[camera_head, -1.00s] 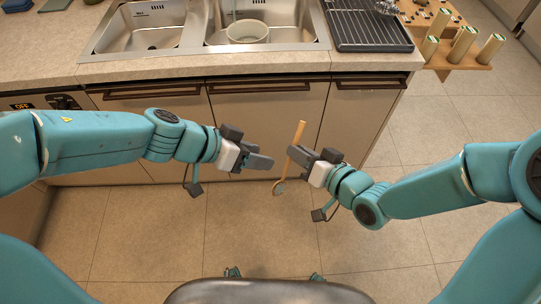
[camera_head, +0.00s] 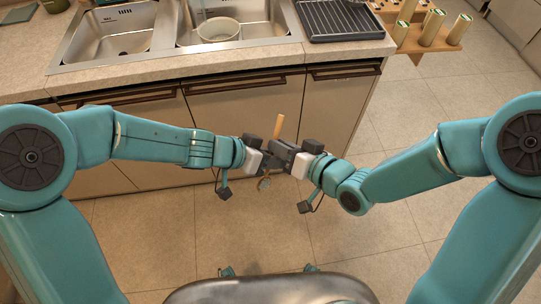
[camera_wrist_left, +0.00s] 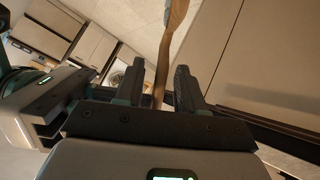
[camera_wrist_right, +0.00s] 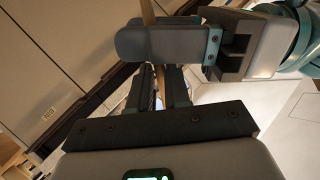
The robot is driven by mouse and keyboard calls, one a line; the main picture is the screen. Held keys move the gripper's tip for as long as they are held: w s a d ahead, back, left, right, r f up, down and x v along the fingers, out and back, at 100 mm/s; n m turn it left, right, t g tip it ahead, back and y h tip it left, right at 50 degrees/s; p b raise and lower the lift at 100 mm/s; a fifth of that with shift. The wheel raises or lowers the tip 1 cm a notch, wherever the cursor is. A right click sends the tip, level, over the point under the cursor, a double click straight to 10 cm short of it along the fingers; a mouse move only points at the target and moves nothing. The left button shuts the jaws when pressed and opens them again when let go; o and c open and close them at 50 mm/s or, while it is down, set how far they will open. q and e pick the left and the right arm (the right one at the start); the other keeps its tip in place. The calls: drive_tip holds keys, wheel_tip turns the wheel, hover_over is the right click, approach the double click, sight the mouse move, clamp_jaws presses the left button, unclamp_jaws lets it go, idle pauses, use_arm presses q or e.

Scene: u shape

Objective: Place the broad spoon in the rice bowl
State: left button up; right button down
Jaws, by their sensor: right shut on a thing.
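The broad spoon (camera_head: 279,126) is wooden and hangs nearly upright between my grippers, handle end up and broad end down in the head view. My right gripper (camera_head: 281,148) is shut on its handle. My left gripper (camera_head: 277,158) is beside the right one. In the left wrist view the left fingers stand apart, with the spoon (camera_wrist_left: 161,75) between them and a gap on the right side. In the right wrist view the left gripper covers much of the spoon. A pale round bowl (camera_head: 220,29) sits in the right sink basin; I cannot tell whether it is the rice bowl.
The counter edge (camera_head: 200,68) and cabinet fronts are just beyond my grippers. A dark drying rack (camera_head: 340,20) lies right of the sink. A wooden stand with several pale cylinders (camera_head: 432,30) is at the back right. The floor below is clear.

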use_arm(q)
clamp_jaws()
use_arm(e)
drive_tip(key=c, duration=1)
unclamp_jaws()
